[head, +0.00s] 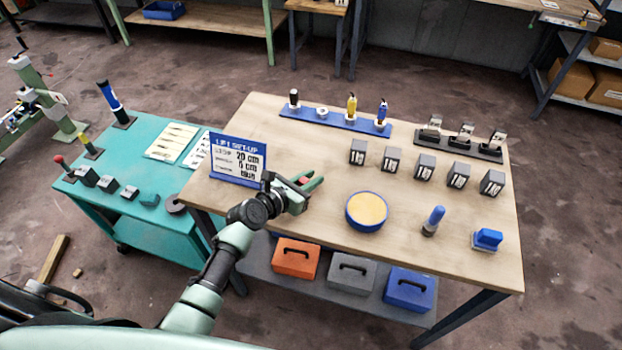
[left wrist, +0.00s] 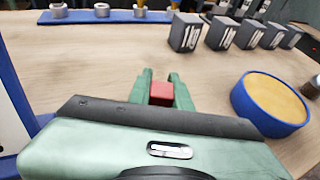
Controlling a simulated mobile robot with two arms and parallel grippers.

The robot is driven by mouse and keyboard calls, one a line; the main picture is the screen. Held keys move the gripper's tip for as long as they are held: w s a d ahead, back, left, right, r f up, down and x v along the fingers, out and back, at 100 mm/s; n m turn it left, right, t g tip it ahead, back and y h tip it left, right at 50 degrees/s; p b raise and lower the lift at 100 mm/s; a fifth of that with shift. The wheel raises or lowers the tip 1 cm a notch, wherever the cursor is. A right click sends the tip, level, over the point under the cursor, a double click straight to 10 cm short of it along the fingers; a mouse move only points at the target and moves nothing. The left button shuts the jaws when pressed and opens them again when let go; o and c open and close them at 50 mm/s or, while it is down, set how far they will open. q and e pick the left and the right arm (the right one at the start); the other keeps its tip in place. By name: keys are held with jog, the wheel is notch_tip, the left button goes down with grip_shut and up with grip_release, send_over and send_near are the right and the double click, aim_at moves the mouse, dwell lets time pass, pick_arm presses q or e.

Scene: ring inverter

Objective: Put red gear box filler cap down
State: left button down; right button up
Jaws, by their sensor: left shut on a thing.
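My left gripper (head: 312,183) is over the wooden table, just right of the sign. It is shut on a small red cap (left wrist: 161,92), which sits between its green fingers in the left wrist view. In the head view a bit of the red cap (head: 305,180) shows between the fingers. I cannot tell whether the cap touches the tabletop. The blue tray (head: 337,121) at the back of the table holds several upright items and white ring holders. My right gripper is not in view.
A blue-and-white sign (head: 238,159) stands left of the gripper. A round blue tub (head: 350,222) with a tan top is to its right. Several dark weight blocks (head: 425,166) stand in a row behind. The table (head: 300,146) is bare between the gripper and the blue tray.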

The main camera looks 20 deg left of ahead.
pick_arm(q)
jog(key=shift+f, duration=0.15)
jog(key=c, duration=1.3)
grip_release()
jog(key=shift+r, duration=0.2)
jog(key=v, duration=1.2)
